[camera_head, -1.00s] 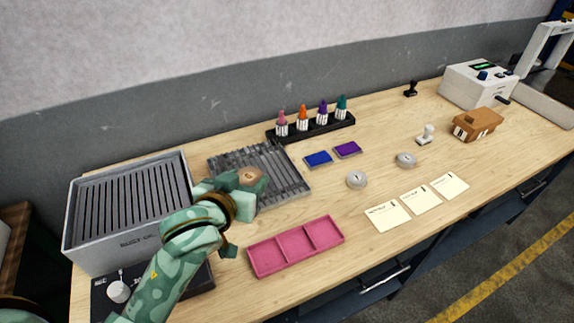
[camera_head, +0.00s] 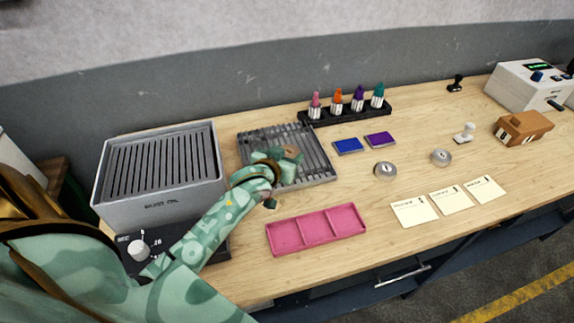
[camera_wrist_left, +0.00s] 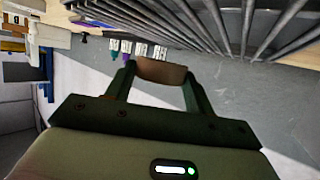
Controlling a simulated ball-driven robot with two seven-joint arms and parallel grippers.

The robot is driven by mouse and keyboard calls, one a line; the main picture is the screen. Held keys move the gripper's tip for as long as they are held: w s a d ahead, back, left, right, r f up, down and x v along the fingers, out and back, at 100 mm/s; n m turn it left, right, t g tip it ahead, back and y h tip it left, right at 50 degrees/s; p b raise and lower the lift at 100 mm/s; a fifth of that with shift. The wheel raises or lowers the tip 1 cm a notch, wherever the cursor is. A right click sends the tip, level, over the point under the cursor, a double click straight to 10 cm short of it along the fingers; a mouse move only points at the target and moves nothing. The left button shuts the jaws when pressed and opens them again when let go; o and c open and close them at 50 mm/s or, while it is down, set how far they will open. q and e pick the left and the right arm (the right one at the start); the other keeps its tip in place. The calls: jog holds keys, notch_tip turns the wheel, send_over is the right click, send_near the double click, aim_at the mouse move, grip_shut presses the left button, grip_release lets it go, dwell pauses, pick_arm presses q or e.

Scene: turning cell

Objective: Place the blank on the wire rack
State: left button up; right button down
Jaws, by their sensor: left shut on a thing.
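My left gripper (camera_head: 280,162) is over the grey wire rack (camera_head: 315,165) in the head view. It is shut on the blank (camera_head: 292,153), a small brown wooden piece. In the left wrist view the blank (camera_wrist_left: 161,71) sits between the two fingertips, and the rack's bars (camera_wrist_left: 240,20) run close by. I cannot tell whether the blank touches the bars. My fingers hide part of the blank in the head view. My right gripper is not in view.
A grey slatted box (camera_head: 160,170) stands left of the rack. A pink three-part tray (camera_head: 316,229) lies in front. Bottles in a black holder (camera_head: 345,113) stand behind. Blue (camera_head: 348,146) and purple pads (camera_head: 380,139) and round tins lie to the right.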

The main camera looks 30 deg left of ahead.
pick_arm(q)
notch_tip(320, 180, down, 3)
jog(key=shift+w+f+b, duration=0.1)
jog(key=shift+f+b, duration=0.1)
jog(key=shift+b, duration=0.45)
jog(key=shift+r, duration=0.1)
jog(key=o, duration=1.2)
jog(key=shift+c, duration=0.2)
jog(key=p+v, duration=0.3)
jog(key=v, duration=0.9)
jog(key=shift+a, duration=0.1)
